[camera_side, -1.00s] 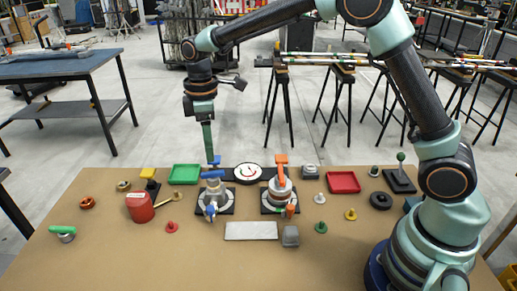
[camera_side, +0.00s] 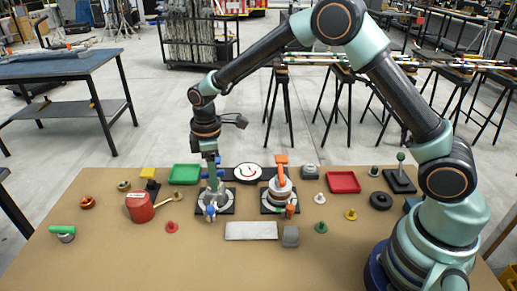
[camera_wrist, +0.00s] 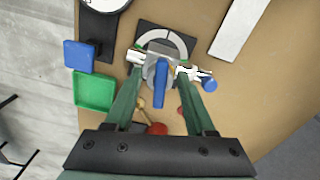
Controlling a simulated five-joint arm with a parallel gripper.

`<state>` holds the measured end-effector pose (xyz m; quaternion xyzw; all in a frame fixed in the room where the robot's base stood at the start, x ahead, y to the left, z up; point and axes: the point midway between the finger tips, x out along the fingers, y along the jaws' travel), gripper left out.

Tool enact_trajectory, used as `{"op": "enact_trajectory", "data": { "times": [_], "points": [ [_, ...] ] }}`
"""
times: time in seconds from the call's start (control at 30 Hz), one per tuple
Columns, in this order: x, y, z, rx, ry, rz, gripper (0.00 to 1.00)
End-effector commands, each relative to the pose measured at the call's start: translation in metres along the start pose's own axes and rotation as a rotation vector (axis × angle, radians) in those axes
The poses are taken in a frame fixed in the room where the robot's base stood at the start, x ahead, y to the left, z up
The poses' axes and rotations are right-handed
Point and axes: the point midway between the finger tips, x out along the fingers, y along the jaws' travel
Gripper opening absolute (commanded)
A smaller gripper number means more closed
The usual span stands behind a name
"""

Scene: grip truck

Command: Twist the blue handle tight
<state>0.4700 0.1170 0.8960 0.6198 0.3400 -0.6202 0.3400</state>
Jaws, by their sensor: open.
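The blue handle (camera_wrist: 160,84) is a bar atop a grey valve body on a black plate with a pale dial ring (camera_wrist: 173,37). In the wrist view it lies between the two fingers of my gripper (camera_wrist: 159,70), which is open around it with a finger on each side. I cannot tell whether either finger touches it. In the side view my gripper (camera_side: 212,178) points down over the left valve plate (camera_side: 230,209) and partly hides the handle. A smaller blue knob (camera_wrist: 209,84) sticks out from the valve's side.
An orange-handled valve (camera_side: 281,180) stands close on the right. A round gauge (camera_side: 248,172) is behind, between the valves. A green tray (camera_side: 185,174) and a red canister (camera_side: 139,207) stand left. A pale plate (camera_side: 251,230) lies in front.

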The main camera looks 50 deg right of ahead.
Motion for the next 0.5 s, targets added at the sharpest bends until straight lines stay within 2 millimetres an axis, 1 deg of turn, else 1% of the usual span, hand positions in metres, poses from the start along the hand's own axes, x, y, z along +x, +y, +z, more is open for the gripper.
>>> {"op": "enact_trajectory", "data": {
  "times": [0.17,0.2,0.27,0.3,0.33,0.43,0.5],
  "points": [
    [0.0000,0.0000,0.0000,0.000,0.000,0.000,0.55],
    [-0.0001,0.0000,0.0000,0.000,0.000,0.000,0.40],
    [-0.0001,0.0001,0.0000,0.000,0.000,0.000,0.17],
    [-0.0001,0.0001,0.0000,0.000,0.000,0.000,0.01],
    [-0.0001,0.0000,0.0000,0.000,0.000,0.000,0.00],
    [-0.0001,0.0000,0.0001,0.004,0.000,0.000,0.00],
    [0.0000,-0.0001,0.0001,0.037,0.000,0.000,0.00]
  ]
}}
